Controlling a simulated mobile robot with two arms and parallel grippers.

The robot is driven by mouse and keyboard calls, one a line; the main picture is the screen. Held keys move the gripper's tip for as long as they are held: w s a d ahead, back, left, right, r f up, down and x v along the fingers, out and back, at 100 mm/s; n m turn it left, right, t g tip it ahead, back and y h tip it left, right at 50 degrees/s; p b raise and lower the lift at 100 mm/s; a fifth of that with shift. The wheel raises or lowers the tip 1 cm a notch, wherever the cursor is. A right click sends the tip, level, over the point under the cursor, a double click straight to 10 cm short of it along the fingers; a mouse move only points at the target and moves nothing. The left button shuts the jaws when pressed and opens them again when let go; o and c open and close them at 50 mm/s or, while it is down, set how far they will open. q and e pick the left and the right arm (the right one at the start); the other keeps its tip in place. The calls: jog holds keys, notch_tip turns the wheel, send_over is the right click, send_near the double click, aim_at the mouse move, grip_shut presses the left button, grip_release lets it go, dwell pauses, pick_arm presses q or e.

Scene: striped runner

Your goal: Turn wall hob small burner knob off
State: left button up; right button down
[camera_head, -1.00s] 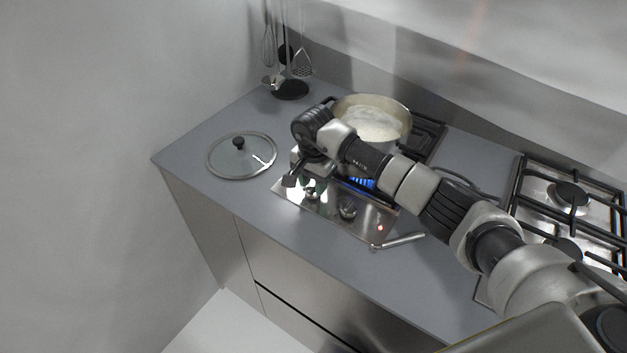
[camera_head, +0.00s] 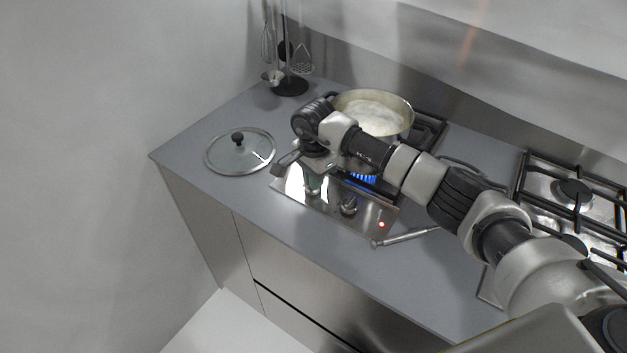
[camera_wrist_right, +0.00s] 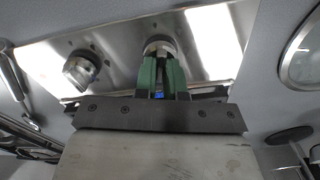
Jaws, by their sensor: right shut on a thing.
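The hob's steel panel (camera_head: 372,217) has two knobs along its front, with a lit red light at its right end. My right gripper (camera_head: 313,188) is over the left knob in the head view. In the right wrist view its green fingers (camera_wrist_right: 162,72) are shut on that metal knob (camera_wrist_right: 158,46), one finger on each side. The other knob (camera_head: 348,206) stands free; it also shows in the right wrist view (camera_wrist_right: 79,70). Blue flames (camera_head: 362,178) burn under the pot (camera_head: 408,108). My forearm hides part of the hob. My left gripper is out of view.
A glass lid (camera_head: 226,157) lies on the grey counter (camera_head: 270,230) to the left. Hanging utensils (camera_head: 290,65) stand at the back left. A second gas hob (camera_head: 572,205) is at the right. A metal handle-like bar (camera_head: 405,237) lies before the panel.

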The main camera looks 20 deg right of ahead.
jog(key=m+b, duration=0.3)
jog(key=m, duration=0.3)
jog(key=shift+f, duration=0.1)
jog(key=m+b, duration=0.1)
jog(key=m, duration=0.3)
jog(key=shift+s, duration=0.15)
jog(key=m+b, duration=0.1)
jog(key=m, duration=0.2)
jog(key=shift+m, duration=0.4)
jog(key=m, duration=0.3)
jog(key=shift+m+b, duration=0.3)
jog(key=m, duration=0.3)
jog(key=shift+s+a, duration=0.1)
jog(key=shift+a, duration=0.05)
jog(key=m, duration=0.4)
jog(key=shift+b, duration=0.3)
jog(key=shift+a+m, duration=0.1)
jog(key=shift+m, duration=1.6)
